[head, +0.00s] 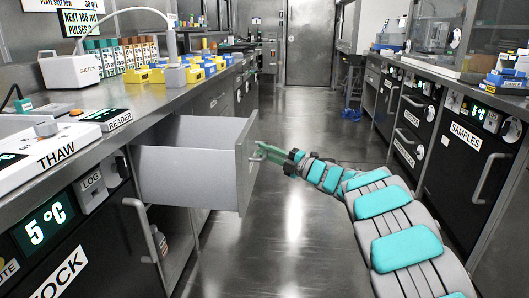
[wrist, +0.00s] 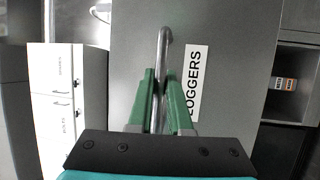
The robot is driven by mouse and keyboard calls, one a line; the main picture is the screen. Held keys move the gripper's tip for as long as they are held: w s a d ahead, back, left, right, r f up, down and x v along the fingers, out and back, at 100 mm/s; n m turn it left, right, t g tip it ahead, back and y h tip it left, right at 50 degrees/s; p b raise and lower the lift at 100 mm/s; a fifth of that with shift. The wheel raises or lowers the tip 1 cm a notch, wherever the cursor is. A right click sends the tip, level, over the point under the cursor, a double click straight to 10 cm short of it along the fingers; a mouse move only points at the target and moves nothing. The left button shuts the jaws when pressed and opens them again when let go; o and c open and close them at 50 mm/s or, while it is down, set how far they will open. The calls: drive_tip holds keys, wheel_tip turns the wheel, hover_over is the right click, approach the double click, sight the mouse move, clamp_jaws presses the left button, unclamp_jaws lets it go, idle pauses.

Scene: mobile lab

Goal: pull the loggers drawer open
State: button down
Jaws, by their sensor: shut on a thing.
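The loggers drawer (head: 190,180) is pulled well out of the left-hand counter, with its grey side wall facing me in the head view. Its front panel (wrist: 230,50) fills the middle of the wrist view, with a "LOGGERS" label (wrist: 196,84). A metal bar handle (wrist: 162,48) runs along the front beside the label. My gripper (wrist: 161,75) has green fingers on both sides of this handle and is shut on it. In the head view my gripper (head: 262,150) meets the drawer front from the right. The drawer's contents are hidden.
The left counter carries a thaw unit (head: 50,155), a reader (head: 105,118), a suction unit (head: 70,70) and yellow and blue racks (head: 185,72). The right counter has a samples cabinet (head: 462,145) with a protruding handle.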

drive_tip(key=c, duration=0.8)
unclamp_jaws()
drive_tip(key=shift+c, duration=0.2)
drive_tip(key=v, duration=0.7)
drive_tip(key=shift+d, duration=0.35)
drive_tip(key=shift+s, duration=0.15)
